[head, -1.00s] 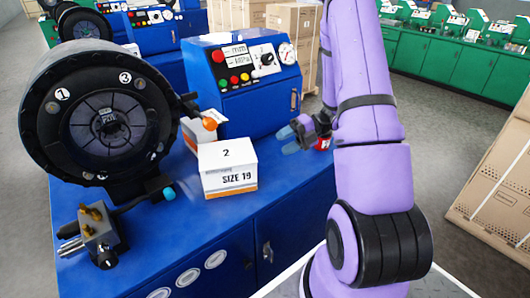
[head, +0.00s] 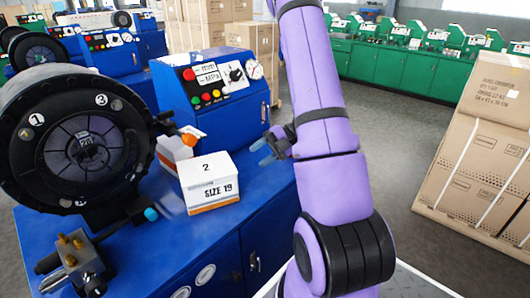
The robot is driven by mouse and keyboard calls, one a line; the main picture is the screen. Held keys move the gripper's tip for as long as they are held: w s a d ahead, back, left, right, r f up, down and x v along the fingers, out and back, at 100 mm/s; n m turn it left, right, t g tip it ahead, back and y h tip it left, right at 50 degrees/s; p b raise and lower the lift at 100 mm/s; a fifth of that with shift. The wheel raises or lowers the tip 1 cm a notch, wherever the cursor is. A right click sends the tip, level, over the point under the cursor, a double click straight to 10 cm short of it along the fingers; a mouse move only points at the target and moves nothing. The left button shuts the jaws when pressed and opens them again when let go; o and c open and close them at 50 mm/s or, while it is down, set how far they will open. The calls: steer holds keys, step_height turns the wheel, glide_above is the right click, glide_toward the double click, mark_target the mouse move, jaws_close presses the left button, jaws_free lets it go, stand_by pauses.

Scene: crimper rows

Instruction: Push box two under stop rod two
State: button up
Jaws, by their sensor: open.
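Box two (head: 208,186), a white box with an orange stripe marked "2" and "SIZE 19", stands upright on the blue bench beside the crimper. Two rods reach out from the black round crimper head (head: 82,150): one ends in an orange ball (head: 189,138), the other, lower, in a cyan ball (head: 151,214). I cannot read which is stop rod two. The cyan ball is left of box two and the orange ball is behind it. My gripper (head: 262,152) is open and empty, pointing left, to the right of box two and apart from it in the picture.
Another white box (head: 175,152) is behind box two, below the orange ball. A blue control panel (head: 213,90) stands at the back of the bench. A brass-fitted metal block (head: 73,255) sits at the front left. Stacked cartons (head: 480,150) stand at right across open floor.

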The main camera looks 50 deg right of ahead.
mark_target(232, 174)
steer(key=x, duration=0.9)
steer(key=shift+a, duration=0.1)
jaws_close()
